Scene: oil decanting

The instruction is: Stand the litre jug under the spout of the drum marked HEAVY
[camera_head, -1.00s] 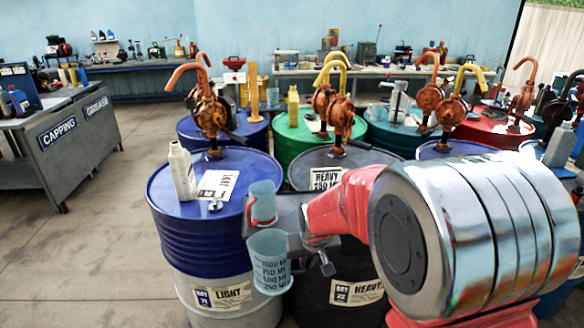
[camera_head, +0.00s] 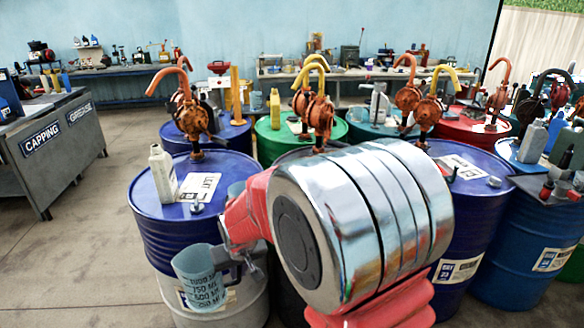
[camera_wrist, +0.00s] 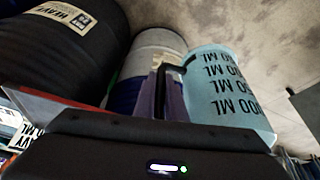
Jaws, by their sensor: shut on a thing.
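The litre jug (camera_head: 198,276), translucent blue with ML marks, is in front of the drum marked LIGHT, slightly tilted in the head view. My gripper (camera_head: 238,262) is shut on its handle; the jug (camera_wrist: 228,85) and gripper (camera_wrist: 162,98) also show in the wrist view. The black HEAVY drum (camera_wrist: 58,60) shows at upper left there, with its label (camera_wrist: 64,16). In the head view my arm hides most of this drum. An orange pump (camera_head: 319,120) with a yellow spout rises behind my arm, overlapping another similar pump. I cannot see the point beneath its spout.
The blue and white LIGHT drum (camera_head: 165,235) bears an orange pump (camera_head: 190,118), a white bottle (camera_head: 163,174) and a label sheet. More drums crowd the right. Floor (camera_head: 80,250) is free at left.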

